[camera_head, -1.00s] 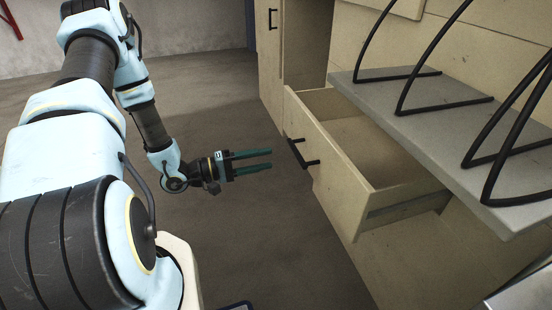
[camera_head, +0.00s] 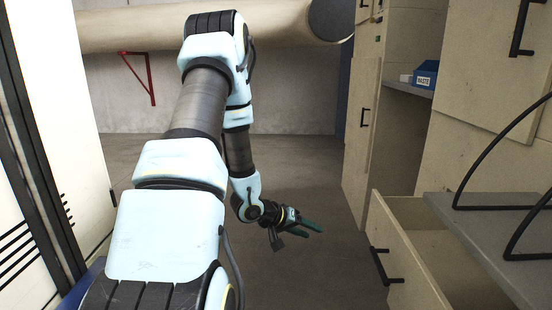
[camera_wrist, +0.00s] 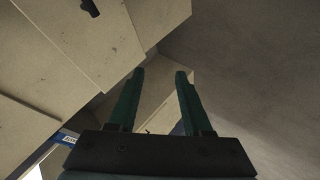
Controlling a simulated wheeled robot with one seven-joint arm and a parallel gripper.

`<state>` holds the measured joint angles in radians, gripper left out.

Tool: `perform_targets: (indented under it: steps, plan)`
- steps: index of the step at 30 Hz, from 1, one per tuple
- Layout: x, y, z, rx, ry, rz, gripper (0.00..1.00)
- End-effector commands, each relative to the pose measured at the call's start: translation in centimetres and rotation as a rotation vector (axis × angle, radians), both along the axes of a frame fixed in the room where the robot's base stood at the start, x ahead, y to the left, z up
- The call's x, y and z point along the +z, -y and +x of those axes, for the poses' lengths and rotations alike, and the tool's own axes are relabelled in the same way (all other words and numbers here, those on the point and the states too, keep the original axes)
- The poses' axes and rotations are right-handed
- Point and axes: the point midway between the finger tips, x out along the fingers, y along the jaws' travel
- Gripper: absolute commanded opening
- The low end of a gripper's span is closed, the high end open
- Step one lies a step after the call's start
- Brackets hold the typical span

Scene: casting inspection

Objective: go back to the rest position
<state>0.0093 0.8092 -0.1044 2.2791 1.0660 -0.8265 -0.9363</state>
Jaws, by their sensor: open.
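My gripper (camera_head: 313,227) has dark green fingers and is open and empty. In the head view it hangs over the bare floor, left of the pulled-out drawer (camera_head: 406,262) and apart from its black handle (camera_head: 385,267). In the wrist view my gripper (camera_wrist: 158,76) shows both fingers spread with nothing between them. Pale wooden cabinet panels (camera_wrist: 85,45) fill the upper left of that view.
A grey shelf (camera_head: 480,225) with black wire holders juts out above the drawer at the right. A blue box marked WASTE (camera_head: 426,74) stands in a cabinet niche. A white cabinet (camera_head: 25,200) is close at the left. The floor (camera_head: 310,170) between is clear.

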Motion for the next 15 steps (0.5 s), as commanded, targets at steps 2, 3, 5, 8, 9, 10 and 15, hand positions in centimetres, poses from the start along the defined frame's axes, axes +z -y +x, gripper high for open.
perform_targets:
  steps: [2,3,5,8,9,10,15]
  plan:
    - [3.0,-3.0,1.3,0.056,0.063,0.171,0.49]
    - [4.1,-4.7,1.6,0.082,0.079,0.255,0.49]
    - [6.0,-7.1,1.6,0.119,0.09,0.376,0.49]
    - [9.3,-11.1,0.3,0.172,0.068,0.55,0.49]
    - [10.6,-12.5,-0.7,0.188,0.045,0.61,0.49]
    - [11.6,-13.4,-1.5,0.196,0.025,0.649,0.49]
    - [16.4,-16.7,-7.8,0.213,-0.13,0.779,0.49]
